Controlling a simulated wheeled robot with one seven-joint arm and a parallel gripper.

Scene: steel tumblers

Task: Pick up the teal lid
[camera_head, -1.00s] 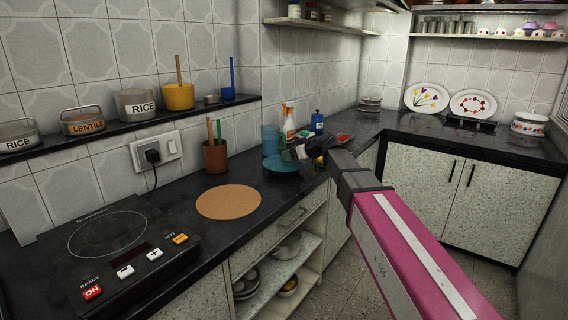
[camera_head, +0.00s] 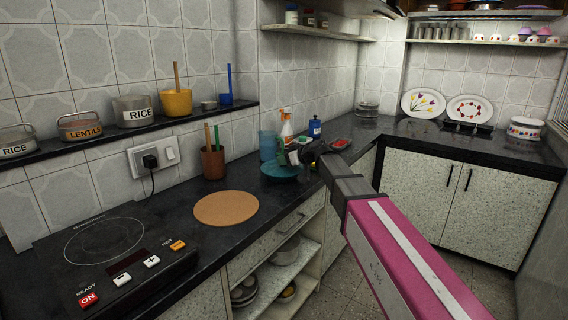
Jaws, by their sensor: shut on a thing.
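The teal lid (camera_head: 279,171) is a round, shallow disc near the counter's front edge, right of the cork mat. My gripper (camera_head: 296,158) is over its right part, at the end of my pink arm. It is shut on the lid, but the fingertips are small and dark, so the exact grip point is hard to see. I cannot tell whether the lid is touching the counter or slightly above it.
A blue-teal cup (camera_head: 268,145), a spray bottle (camera_head: 287,127) and a blue bottle (camera_head: 315,128) stand close behind. A brown cup (camera_head: 213,163) with sticks stands left. The cork mat (camera_head: 226,208) is bare. An induction hob (camera_head: 105,245) is front left.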

